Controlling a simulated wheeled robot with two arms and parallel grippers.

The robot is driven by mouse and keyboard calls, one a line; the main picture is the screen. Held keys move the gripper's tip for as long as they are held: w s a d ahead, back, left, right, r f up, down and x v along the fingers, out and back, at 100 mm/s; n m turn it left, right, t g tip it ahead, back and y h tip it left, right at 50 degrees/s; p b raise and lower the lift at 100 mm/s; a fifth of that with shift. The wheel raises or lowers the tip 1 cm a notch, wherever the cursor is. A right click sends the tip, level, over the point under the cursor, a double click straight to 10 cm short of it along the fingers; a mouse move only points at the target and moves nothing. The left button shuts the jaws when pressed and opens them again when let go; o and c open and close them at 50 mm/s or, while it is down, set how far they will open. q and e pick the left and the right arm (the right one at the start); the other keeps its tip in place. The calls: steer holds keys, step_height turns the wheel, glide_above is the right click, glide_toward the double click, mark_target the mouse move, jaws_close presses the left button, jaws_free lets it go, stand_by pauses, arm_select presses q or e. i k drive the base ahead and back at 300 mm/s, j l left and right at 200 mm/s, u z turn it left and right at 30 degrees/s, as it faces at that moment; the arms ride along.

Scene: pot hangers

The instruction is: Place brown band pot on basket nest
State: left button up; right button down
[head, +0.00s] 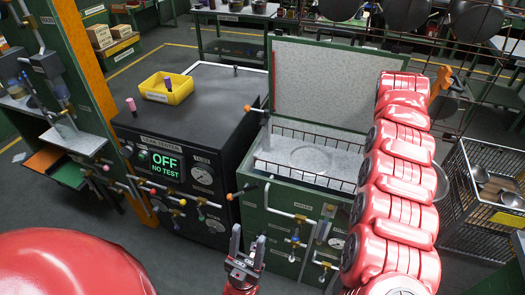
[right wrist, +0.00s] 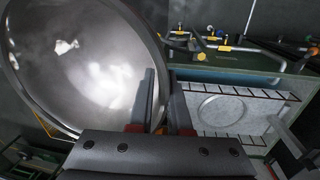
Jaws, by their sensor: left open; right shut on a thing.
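A large shiny steel pot (right wrist: 75,60) fills the left of the right wrist view, tilted, with its open inside facing the camera. My right gripper (right wrist: 163,90) is shut on its rim. No brown band shows from this side. In the head view my right arm hides this gripper and most of the pot; a dark curved edge (head: 441,183) beside the arm may be its rim. The basket nest (head: 311,157), a round outline on a pale floor inside a wire basket, looks empty; it also shows in the right wrist view (right wrist: 222,109). My left gripper (head: 246,250) is open and empty.
The basket sits in a green tank (head: 285,214) with a raised lid (head: 335,82) behind and pipes in front. Left stands a black leak tester (head: 185,130) with a yellow bin (head: 166,88). A wire cart (head: 484,195) stands right. Dark pots (head: 405,12) hang at the back.

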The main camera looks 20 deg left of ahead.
mark_target(307, 163)
steer(key=i+l+u, duration=0.1)
steer(key=l+u, duration=0.15)
steer(key=u, duration=0.25)
steer(key=i+l+u, duration=0.1)
steer(key=l+u, duration=0.15)
steer(key=u, duration=0.25)
steer(key=l+u, duration=0.3)
steer(key=u, duration=0.2)
steer(key=l+u, duration=0.1)
steer(key=l, duration=0.35)
steer(key=k+l+u, duration=0.15)
steer(key=l, duration=0.3)
steer(key=l+u, duration=0.1)
steer(key=l, duration=0.4)
steer(key=k, duration=0.05)
